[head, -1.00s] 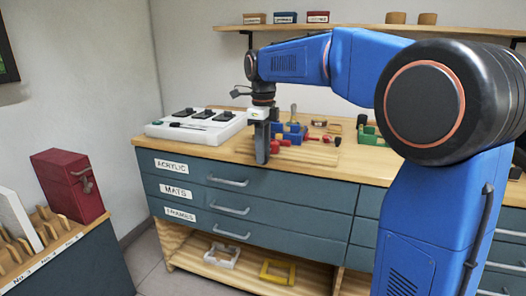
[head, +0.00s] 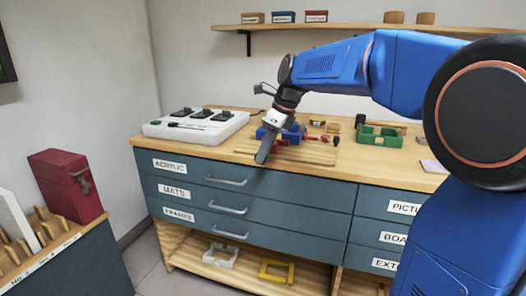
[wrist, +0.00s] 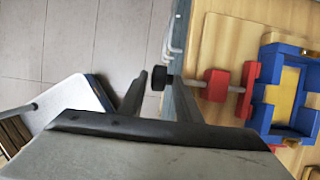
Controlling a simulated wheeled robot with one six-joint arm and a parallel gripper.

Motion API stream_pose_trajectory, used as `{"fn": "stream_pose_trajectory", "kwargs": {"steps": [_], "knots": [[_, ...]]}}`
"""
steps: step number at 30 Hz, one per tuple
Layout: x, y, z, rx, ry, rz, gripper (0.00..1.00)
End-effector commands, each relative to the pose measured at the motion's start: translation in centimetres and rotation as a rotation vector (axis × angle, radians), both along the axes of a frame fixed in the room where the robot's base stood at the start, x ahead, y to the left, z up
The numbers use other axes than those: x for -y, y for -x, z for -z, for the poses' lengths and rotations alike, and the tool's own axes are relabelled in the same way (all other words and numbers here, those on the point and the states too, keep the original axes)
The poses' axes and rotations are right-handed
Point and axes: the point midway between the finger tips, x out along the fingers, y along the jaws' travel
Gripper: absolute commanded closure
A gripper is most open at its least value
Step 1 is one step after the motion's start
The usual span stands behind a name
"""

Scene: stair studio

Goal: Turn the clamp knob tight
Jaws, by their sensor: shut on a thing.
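The clamp has two red blocks (wrist: 217,85) on a grey rod, with a round black knob (wrist: 158,78) at the rod's left end in the wrist view. My gripper (wrist: 160,82) has one finger on each side of the knob and is shut on it. The knob sits at the cabinet's front edge. The clamp's right block is against a blue frame (wrist: 266,115) with a yellow middle. In the head view my gripper (head: 262,158) is tilted at the worktop's front edge and hides the knob; the blue frame (head: 293,133) is behind it.
The clamp lies on a wooden board (head: 315,153) on the worktop. A white switch panel (head: 235,122) stands left, a green tray (head: 380,137) right. Below are drawers with handles (head: 226,182). A shelf (head: 350,29) hangs above. A red box (head: 65,187) is at far left.

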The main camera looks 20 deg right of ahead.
Motion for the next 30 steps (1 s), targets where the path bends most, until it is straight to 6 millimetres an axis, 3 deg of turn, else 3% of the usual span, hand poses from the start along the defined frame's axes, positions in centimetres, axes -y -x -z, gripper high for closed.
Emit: {"fn": "stream_pose_trajectory", "kwargs": {"steps": [30], "knots": [[1.1,1.2,2.1,0.509,-0.716,-0.002,0.92]]}}
